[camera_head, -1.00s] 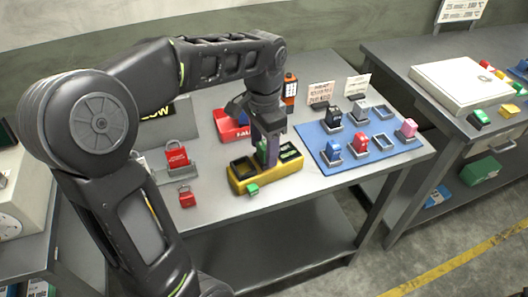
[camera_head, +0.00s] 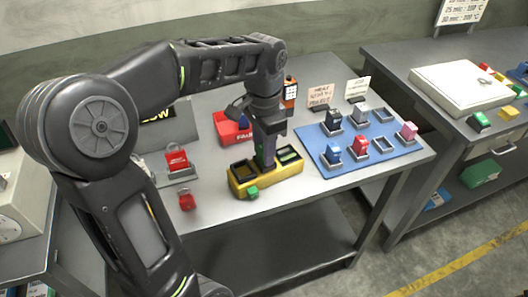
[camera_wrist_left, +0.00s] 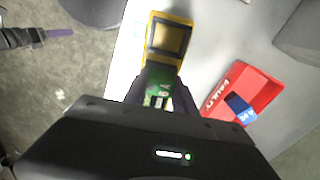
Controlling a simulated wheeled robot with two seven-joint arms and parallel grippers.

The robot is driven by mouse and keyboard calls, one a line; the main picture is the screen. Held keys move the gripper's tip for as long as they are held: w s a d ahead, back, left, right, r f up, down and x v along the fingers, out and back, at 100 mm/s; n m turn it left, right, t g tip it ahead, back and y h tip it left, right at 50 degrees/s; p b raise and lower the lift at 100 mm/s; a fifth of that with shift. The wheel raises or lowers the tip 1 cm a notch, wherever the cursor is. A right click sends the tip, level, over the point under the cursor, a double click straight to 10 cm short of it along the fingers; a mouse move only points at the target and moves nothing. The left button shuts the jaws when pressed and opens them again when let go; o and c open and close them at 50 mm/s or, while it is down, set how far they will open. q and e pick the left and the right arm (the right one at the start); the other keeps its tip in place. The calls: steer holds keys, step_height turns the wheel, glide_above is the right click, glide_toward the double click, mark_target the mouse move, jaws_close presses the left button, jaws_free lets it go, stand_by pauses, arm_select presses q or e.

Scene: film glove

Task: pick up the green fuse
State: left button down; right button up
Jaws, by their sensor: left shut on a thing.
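The green fuse (camera_wrist_left: 158,88) shows in the left wrist view between the fingers of my left gripper (camera_wrist_left: 160,100), which is shut on it. In the head view my left gripper (camera_head: 265,160) points down at the middle of the yellow holder (camera_head: 265,187), and its fingers mostly hide the fuse. I cannot tell whether the fuse is seated or slightly raised. The holder's left slot is dark and looks empty; its right slot has green in it. My right gripper (camera_wrist_left: 58,33) shows small at the left edge of the wrist view; its opening is unclear.
A small green piece (camera_head: 252,192) is at the holder's front. A red bin (camera_head: 228,128) stands behind, holding a blue item (camera_wrist_left: 238,106). Red padlocks (camera_head: 187,201) are left. A blue mat (camera_head: 325,163) with several coloured blocks in holders lies right, with signs behind.

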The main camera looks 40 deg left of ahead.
arm_select(q)
steer(key=shift+r, duration=0.6)
step_height(320, 180, up, 5)
steer(key=shift+r+p, duration=0.1)
steer(key=shift+p, duration=0.25)
step_height(320, 180, up, 3)
steer(key=p, duration=0.2)
steer(key=shift+p, duration=0.35)
steer(key=shift+r+p, duration=0.4)
steer(key=shift+f, duration=0.1)
